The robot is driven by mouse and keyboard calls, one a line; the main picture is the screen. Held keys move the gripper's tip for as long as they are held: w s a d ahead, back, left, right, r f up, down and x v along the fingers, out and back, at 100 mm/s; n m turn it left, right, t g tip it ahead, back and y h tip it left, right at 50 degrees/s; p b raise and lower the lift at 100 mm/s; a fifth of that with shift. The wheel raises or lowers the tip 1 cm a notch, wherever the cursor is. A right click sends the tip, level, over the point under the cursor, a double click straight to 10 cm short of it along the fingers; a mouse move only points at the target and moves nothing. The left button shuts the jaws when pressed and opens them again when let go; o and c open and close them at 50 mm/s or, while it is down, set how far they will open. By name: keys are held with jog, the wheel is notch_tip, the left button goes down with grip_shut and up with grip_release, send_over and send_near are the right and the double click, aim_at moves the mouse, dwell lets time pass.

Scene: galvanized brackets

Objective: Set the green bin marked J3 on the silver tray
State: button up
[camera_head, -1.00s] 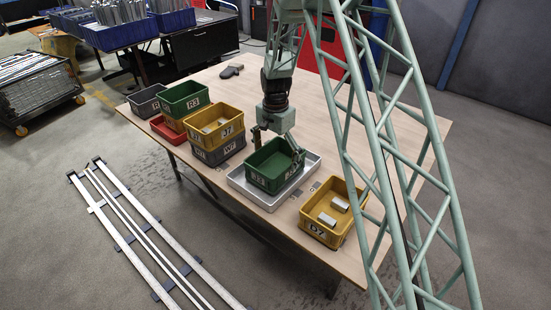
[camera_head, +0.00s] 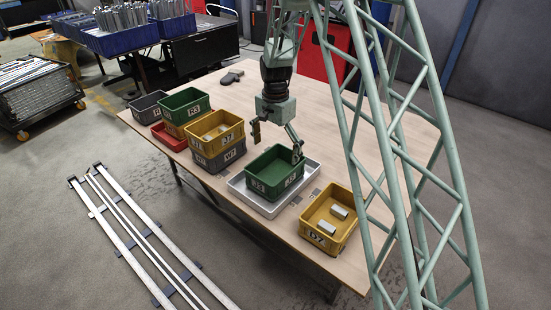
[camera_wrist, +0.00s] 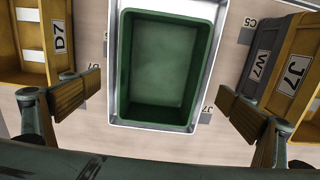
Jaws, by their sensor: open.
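A green bin (camera_head: 262,187) stands upright and looks empty inside the silver tray (camera_head: 236,187); its label is too small to read surely. In the wrist view the bin (camera_wrist: 165,119) lies within the rim of the tray (camera_wrist: 215,45), turned slightly to it. My gripper (camera_head: 277,143) is above the bin, open and empty. In the wrist view my gripper (camera_wrist: 160,90) has its fingers wide apart, one on each side of the bin and tray, apart from the bin. Another green bin (camera_head: 184,118), marked R3, sits on a stack at the left.
A yellow bin (camera_head: 342,241) marked D7 with metal pieces stands right of the tray. Left of it, a yellow J7 bin (camera_head: 231,141) sits on a grey W7 bin (camera_head: 236,156). A red bin (camera_head: 168,140) and a grey bin (camera_head: 142,110) are farther left. The table's back is mostly clear.

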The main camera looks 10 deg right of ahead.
jog(key=shift+r+p, duration=0.5)
jog(key=shift+r, duration=2.4)
jog(key=shift+r, duration=0.1)
jog(key=s+r+n+t, duration=0.1)
jog(key=s+r+n, duration=0.2)
jog(key=s+r, duration=0.9)
jog(key=s+r+n+t, duration=0.1)
jog(key=s+r+n, duration=0.1)
jog(key=s+r, duration=1.05)
jog(key=s+r+n+t, duration=0.1)
jog(key=s+r+n, duration=0.2)
jog(key=s, duration=1.2)
jog(key=s+r+n, duration=0.2)
jog(key=s+r, duration=0.2)
jog(key=s, duration=1.1)
jog(key=shift+r+n+t, duration=0.3)
jog(key=shift+n+t, duration=0.1)
